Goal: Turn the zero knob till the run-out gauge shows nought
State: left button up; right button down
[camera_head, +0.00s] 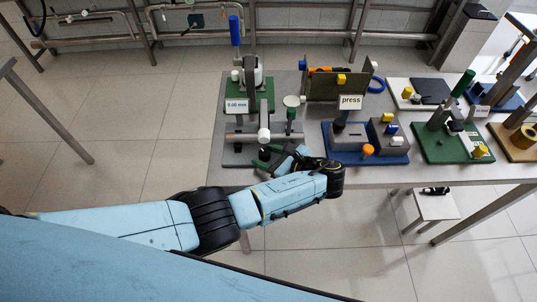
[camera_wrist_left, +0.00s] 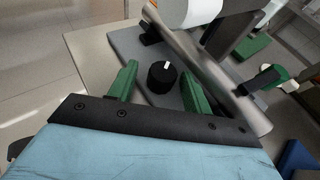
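The black zero knob (camera_wrist_left: 162,77) with a white pointer mark sits on a grey base plate, in the left wrist view. It also shows small and partly hidden in the head view (camera_head: 265,154). My left gripper (camera_wrist_left: 158,71) is open, with one green finger on each side of the knob and a visible gap on both sides. My right gripper is out of view.
A metal bar (camera_wrist_left: 215,75) runs close beside the right finger in the left wrist view. On the table, the blue press station (camera_head: 365,155) and a green board (camera_head: 455,148) stand to the right. Open floor lies left of the table.

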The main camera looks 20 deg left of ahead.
pick_arm(q)
jog(key=shift+w+r, duration=0.15)
dwell(0.3)
